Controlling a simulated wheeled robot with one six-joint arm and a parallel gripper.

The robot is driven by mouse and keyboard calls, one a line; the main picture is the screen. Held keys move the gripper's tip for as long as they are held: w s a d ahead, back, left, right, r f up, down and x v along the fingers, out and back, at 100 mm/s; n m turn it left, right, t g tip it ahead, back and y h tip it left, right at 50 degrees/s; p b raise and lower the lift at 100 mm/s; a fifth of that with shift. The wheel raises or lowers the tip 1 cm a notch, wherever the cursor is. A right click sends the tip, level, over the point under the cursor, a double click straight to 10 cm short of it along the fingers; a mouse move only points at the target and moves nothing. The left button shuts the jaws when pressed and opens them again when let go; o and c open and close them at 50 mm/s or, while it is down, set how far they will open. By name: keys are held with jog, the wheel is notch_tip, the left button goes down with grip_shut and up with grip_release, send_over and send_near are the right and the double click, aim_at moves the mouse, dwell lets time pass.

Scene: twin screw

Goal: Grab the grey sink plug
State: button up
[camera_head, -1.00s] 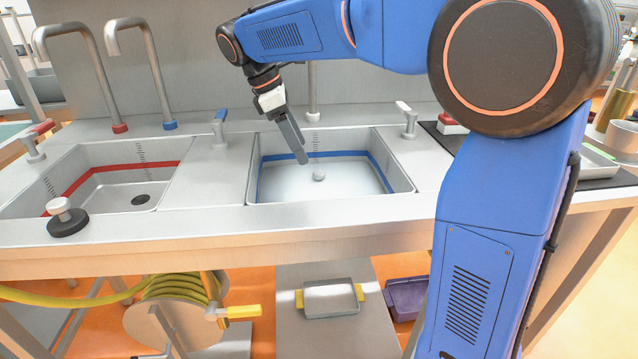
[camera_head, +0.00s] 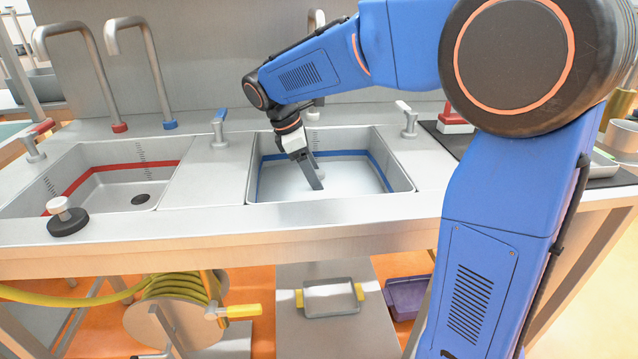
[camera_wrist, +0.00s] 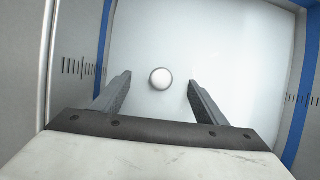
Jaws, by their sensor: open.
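The grey sink plug (camera_wrist: 160,78) shows in the wrist view as a pale round knob in the blue-striped basin (camera_head: 398,178). In the head view the plug (camera_head: 321,176) is mostly hidden behind my gripper. My gripper (camera_head: 316,182) reaches down into this basin, tilted. In the wrist view its two dark fingers (camera_wrist: 158,82) are spread, one on each side of the knob, with a visible gap to it on both sides. Nothing is held. Whether the fingertips are level with the knob cannot be told.
A black plug with a white knob (camera_head: 67,219) stands on the counter's front edge at left. A red-striped basin (camera_head: 100,200) lies to the left. Basin walls surround my gripper. Taps (camera_head: 218,125) and (camera_head: 407,118) stand behind the basin on each side.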

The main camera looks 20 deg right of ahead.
jog(key=c, duration=1.1)
jog(key=shift+c, duration=0.2)
